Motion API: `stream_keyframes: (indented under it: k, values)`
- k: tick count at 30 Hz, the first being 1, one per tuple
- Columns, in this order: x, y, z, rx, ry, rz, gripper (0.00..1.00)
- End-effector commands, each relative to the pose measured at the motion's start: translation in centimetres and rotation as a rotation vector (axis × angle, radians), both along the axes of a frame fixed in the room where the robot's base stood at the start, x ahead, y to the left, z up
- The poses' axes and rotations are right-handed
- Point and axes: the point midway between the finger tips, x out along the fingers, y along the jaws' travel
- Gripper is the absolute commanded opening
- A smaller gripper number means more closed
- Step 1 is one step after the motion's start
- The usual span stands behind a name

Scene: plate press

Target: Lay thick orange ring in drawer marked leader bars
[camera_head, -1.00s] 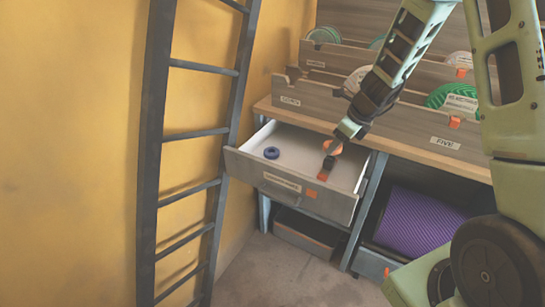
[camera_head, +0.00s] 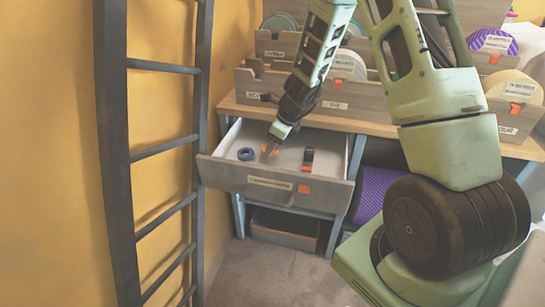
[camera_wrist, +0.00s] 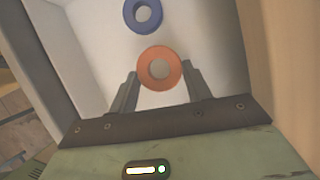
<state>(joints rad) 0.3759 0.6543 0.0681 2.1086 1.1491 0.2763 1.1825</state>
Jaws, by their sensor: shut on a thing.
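The thick orange ring (camera_wrist: 160,84) sits between the two fingers of my gripper (camera_wrist: 159,73) in the wrist view, and the gripper is shut on it. In the head view my gripper (camera_head: 268,152) is over the open drawer (camera_head: 225,171), with a bit of the orange ring (camera_head: 264,148) showing beside the fingers. The drawer has a white inside and a front label too small to read. A dark blue ring (camera_head: 245,154) lies in it on the left; it also shows in the wrist view (camera_wrist: 131,25), beyond the orange ring. I cannot tell whether the orange ring touches the drawer floor.
A black and orange piece (camera_head: 308,156) is at the drawer's right side. A dark ladder (camera_head: 115,150) stands at left. Wooden racks (camera_head: 355,98) with discs stand on the bench above the drawer.

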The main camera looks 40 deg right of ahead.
Motion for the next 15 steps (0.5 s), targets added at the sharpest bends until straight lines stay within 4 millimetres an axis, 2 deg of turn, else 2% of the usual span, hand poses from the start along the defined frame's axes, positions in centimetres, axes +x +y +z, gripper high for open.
stream_keyframes:
  k: [7,15]
  values:
    - [0.0,0.0,-3.5,0.002,0.001,-0.001,0.2]
    - [0.0,0.0,-3.4,0.001,0.0,0.0,0.2]
